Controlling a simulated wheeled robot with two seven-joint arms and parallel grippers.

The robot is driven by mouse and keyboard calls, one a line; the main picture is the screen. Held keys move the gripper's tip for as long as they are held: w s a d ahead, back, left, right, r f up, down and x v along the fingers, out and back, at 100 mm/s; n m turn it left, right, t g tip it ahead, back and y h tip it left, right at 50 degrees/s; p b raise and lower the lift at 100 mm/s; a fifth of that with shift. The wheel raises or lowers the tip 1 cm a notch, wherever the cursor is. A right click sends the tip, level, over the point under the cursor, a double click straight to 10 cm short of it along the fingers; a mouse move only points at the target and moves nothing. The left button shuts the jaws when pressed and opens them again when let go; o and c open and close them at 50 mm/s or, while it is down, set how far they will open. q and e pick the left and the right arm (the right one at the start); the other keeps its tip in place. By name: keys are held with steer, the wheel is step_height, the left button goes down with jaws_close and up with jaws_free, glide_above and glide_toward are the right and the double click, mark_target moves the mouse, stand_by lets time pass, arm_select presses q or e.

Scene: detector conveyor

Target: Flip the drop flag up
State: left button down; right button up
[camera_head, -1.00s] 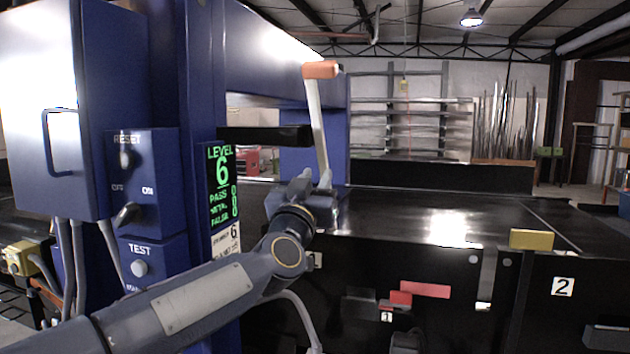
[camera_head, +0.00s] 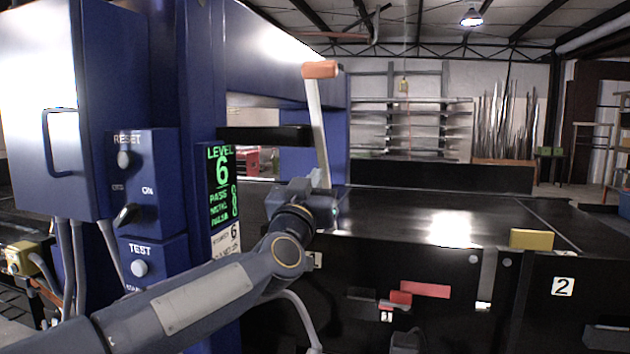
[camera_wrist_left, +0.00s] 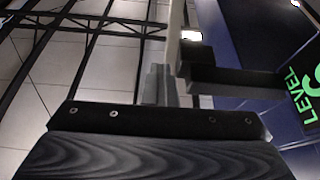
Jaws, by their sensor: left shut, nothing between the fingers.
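A pale lever arm with an orange end (camera_head: 320,70) stands nearly upright, tilted slightly left, in front of the blue arch; I cannot tell for sure that it is the drop flag. Its lower end is hidden behind my left gripper (camera_head: 322,182), which is shut and empty at its foot. Whether they touch is unclear. In the left wrist view the shut fingers (camera_wrist_left: 160,85) show beside a pale upright bar (camera_wrist_left: 175,30), probably the same lever. A red plate (camera_head: 425,290) lies flat along the conveyor's front. My right gripper is out of view.
A blue cabinet with RESET and TEST controls (camera_head: 140,205) and a green LEVEL 6 display (camera_head: 222,185) stands left of my gripper. A black bar (camera_head: 265,135) juts out above it. The dark conveyor belt (camera_head: 400,212) is bare; a yellow block (camera_head: 531,239) sits at its front edge.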

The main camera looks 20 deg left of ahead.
arm_select(q)
steer(key=shift+c, duration=2.2)
jaws_free()
steer(key=b+v, duration=0.2)
steer(key=v, duration=0.5)
steer(key=shift+s+f+b, duration=0.2)
steer(key=shift+s+b, duration=0.15)
